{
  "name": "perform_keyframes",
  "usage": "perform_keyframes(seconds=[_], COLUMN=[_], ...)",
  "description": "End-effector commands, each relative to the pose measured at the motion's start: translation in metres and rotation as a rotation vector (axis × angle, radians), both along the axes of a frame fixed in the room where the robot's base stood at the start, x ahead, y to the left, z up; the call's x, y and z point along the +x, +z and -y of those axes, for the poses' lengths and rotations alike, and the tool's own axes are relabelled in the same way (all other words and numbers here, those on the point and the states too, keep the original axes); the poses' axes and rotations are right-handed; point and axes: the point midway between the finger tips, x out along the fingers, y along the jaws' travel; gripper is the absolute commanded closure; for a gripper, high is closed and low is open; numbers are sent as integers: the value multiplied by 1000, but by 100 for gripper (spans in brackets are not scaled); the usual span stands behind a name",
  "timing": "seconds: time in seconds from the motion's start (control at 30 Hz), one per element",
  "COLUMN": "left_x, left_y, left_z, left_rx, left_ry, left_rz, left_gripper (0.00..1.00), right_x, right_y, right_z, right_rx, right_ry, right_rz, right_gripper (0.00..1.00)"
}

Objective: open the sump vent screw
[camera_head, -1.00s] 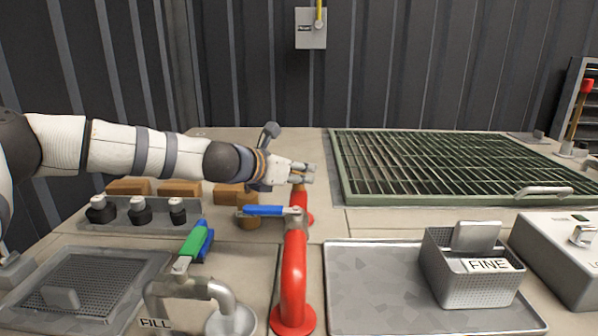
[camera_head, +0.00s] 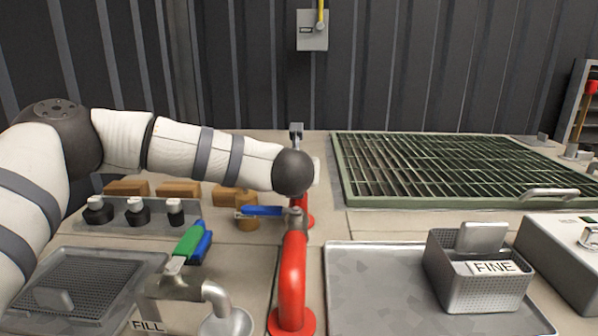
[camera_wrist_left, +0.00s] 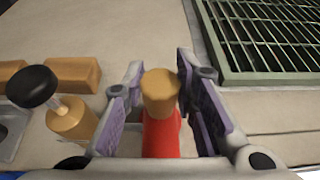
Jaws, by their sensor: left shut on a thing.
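A round brass-coloured screw head (camera_wrist_left: 160,86) sits on top of a red upright fitting (camera_wrist_left: 161,135) in the left wrist view. No label on it is readable. My left gripper (camera_wrist_left: 163,92) has one finger on each side of the brass head and is shut on it. In the head view my left wrist hides the fingers and the brass head. The red fitting (camera_head: 303,212) shows there just below my wrist, behind the red pipe (camera_head: 291,275) with a blue lever (camera_head: 262,211). My right gripper is in neither view.
A brown cylinder with a black knob (camera_wrist_left: 33,87) stands left of the gripper, near wooden blocks (camera_wrist_left: 72,74). A green grate (camera_head: 450,165) lies at the right. A green-handled tap (camera_head: 188,240), a grey tray (camera_head: 385,290) and a FINE basket (camera_head: 475,280) are in front.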

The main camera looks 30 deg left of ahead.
Motion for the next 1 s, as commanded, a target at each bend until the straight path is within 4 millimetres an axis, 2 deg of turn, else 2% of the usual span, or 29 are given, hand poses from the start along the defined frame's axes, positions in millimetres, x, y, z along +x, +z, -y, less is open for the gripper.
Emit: perform_keyframes(seconds=[0.63,0.67,0.73,0.77,1.0], left_x=[0,0,0,0,0], left_y=[-2,-2,-2,-2,-1], left_z=[0,0,0,0,0], left_rx=[0,0,1,0,-1], left_ry=[53,53,53,53,53], left_rz=[-6,-6,-5,-4,-2], left_gripper=[100,72,56,53,53], right_x=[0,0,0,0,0], right_y=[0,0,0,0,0], right_z=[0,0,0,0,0], right_rx=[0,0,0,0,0], right_ry=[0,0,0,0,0], right_rz=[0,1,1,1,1], right_gripper=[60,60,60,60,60])
